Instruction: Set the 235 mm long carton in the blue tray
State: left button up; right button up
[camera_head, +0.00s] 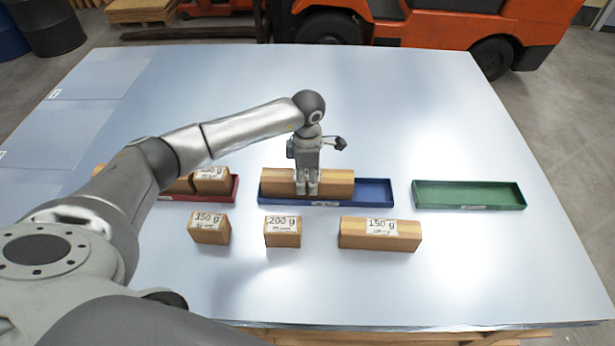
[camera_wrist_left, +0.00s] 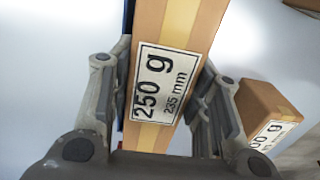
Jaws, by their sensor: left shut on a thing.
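The long carton (camera_head: 336,181) is tan with a paler stripe. In the left wrist view its label on the carton (camera_wrist_left: 165,85) reads 250 g, 235 mm. My left gripper (camera_head: 307,190) is shut on it, one finger on each side. The carton lies lengthwise in or just over the left part of the blue tray (camera_head: 377,192); whether it touches the floor of the tray cannot be told. The right end of the tray is bare. My right gripper is not in view.
A green tray (camera_head: 468,195) stands empty at the right. A red tray (camera_head: 233,189) at the left holds cartons, partly behind my left arm. In front lie a 350 g carton (camera_head: 209,230), a 200 g carton (camera_head: 283,232) and a 150 g carton (camera_head: 380,234). The back of the table is clear.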

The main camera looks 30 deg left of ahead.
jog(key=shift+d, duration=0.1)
pick_arm(q)
jog(key=o, duration=1.4)
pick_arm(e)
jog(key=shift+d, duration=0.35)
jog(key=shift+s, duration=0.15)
